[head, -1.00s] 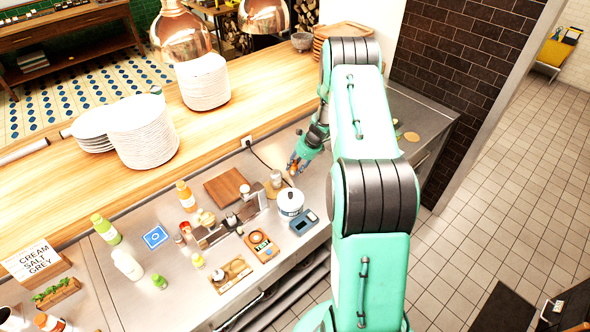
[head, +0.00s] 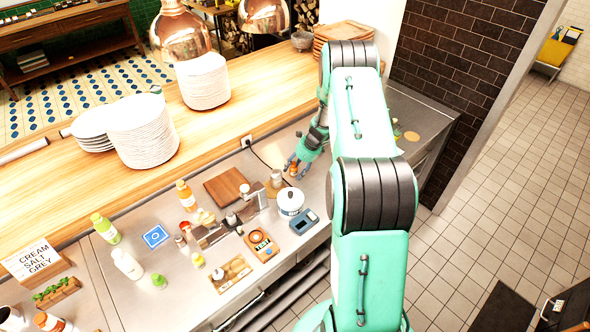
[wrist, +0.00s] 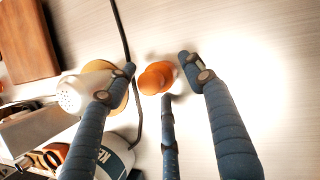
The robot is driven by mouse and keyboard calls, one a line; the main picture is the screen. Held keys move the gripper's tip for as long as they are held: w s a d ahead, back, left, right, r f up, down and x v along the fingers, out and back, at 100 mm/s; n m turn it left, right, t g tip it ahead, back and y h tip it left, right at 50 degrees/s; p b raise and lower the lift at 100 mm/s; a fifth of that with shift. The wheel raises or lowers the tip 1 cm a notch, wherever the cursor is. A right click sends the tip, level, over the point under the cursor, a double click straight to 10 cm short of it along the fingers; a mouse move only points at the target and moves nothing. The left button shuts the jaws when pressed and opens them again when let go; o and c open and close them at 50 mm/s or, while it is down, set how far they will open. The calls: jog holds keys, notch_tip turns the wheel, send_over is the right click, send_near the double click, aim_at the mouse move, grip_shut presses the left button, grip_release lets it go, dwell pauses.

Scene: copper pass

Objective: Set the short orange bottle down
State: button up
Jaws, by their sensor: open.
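The short orange bottle (wrist: 156,78) stands on the steel counter between my spread fingers, seen from above in the wrist view. In the head view it is a small orange patch (head: 293,169), partly covered by the fingers. My gripper (wrist: 158,70) is open around the bottle, with gaps between it and the left and right fingertips. I cannot tell whether the third finger touches it. In the head view my gripper (head: 295,167) is low over the counter.
A shaker (wrist: 78,95) stands close left of the bottle, beside my left finger, by a round tan mat (wrist: 118,92). A dark cable (wrist: 124,35) runs past. A white lidded pot (head: 290,203) and a blue scale (head: 304,222) are nearer. Counter to the bottle's right is bare.

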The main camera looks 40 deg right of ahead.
jog(key=v, duration=1.2)
jog(key=shift+r, duration=0.15)
dwell(0.5)
